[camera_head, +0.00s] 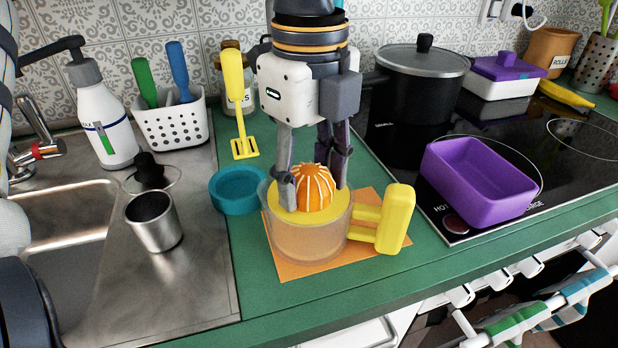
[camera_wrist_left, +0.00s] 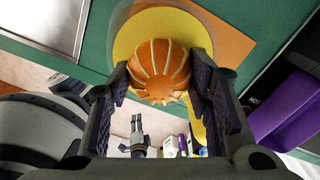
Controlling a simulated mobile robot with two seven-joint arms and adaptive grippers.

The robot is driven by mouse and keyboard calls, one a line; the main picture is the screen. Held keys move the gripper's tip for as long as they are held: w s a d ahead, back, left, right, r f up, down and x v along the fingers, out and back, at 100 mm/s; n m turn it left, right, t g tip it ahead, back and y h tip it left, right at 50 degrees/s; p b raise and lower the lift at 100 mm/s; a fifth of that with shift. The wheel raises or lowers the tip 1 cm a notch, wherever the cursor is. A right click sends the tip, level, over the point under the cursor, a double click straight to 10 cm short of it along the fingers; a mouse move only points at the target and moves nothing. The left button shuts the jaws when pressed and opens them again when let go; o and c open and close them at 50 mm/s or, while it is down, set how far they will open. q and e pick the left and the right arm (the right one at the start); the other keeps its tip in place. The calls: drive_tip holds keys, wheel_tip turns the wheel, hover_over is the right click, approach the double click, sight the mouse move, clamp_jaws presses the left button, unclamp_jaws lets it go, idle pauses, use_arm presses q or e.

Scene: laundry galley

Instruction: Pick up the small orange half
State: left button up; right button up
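A ribbed orange dome (camera_head: 314,190) sits centred on the yellow top of a juicer (camera_head: 290,238); I cannot tell whether it is the orange half or the juicer's cone. No other orange half shows. The dome also shows in the left wrist view (camera_wrist_left: 157,70). My left gripper (camera_head: 315,188) points down over the juicer, its fingers on either side of the dome. In the wrist view it is open (camera_wrist_left: 162,95), with a gap at both sides. A small dark pronged shape (camera_wrist_left: 138,128) low in that view may be my right gripper; its state is unclear.
The juicer's yellow handle (camera_head: 395,218) sticks out right over an orange board (camera_head: 290,268). A teal dish (camera_head: 238,188) and steel cup (camera_head: 154,220) stand left. A purple tub (camera_head: 480,180) and black pot (camera_head: 425,85) stand on the hob. The green counter's front strip is clear.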

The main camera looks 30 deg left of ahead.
use_arm(q)
drive_tip(key=shift+c, duration=0.6)
drive_tip(key=shift+r, duration=0.5)
drive_tip(key=s+d+r, duration=0.7)
drive_tip(key=s+r, duration=0.5)
drive_tip(key=shift+d, duration=0.2)
